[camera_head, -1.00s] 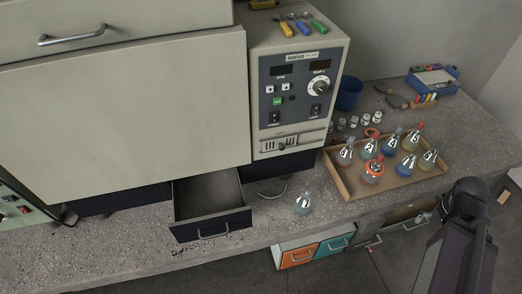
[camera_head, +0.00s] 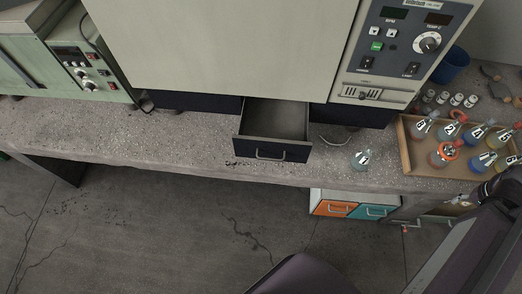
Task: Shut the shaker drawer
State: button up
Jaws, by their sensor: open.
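The shaker (camera_head: 222,45) is a big pale cabinet on the bench with a dark control panel (camera_head: 403,47) at its right. Its drawer (camera_head: 271,151), with a dark front and a metal bar handle (camera_head: 270,156), stands pulled out below the cabinet. The grey inside of the drawer shows and looks empty. The drawer front reaches close to the bench's front edge. My arm shows at the lower right, well to the right of the drawer. My gripper is not visible.
A small labelled flask (camera_head: 361,160) stands on the bench right of the drawer, near a thin pale cable (camera_head: 336,142). A wooden tray (camera_head: 406,152) of several flasks lies further right. The bench left of the drawer is mostly clear.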

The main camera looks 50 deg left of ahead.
aim_at(270, 129)
jog(key=z, duration=1.25)
jog(key=k, duration=0.1)
jog(key=u, duration=3)
jog(key=k, duration=0.6)
jog(key=u, duration=0.15)
jog(key=i, duration=0.5)
jog(key=u, duration=0.05)
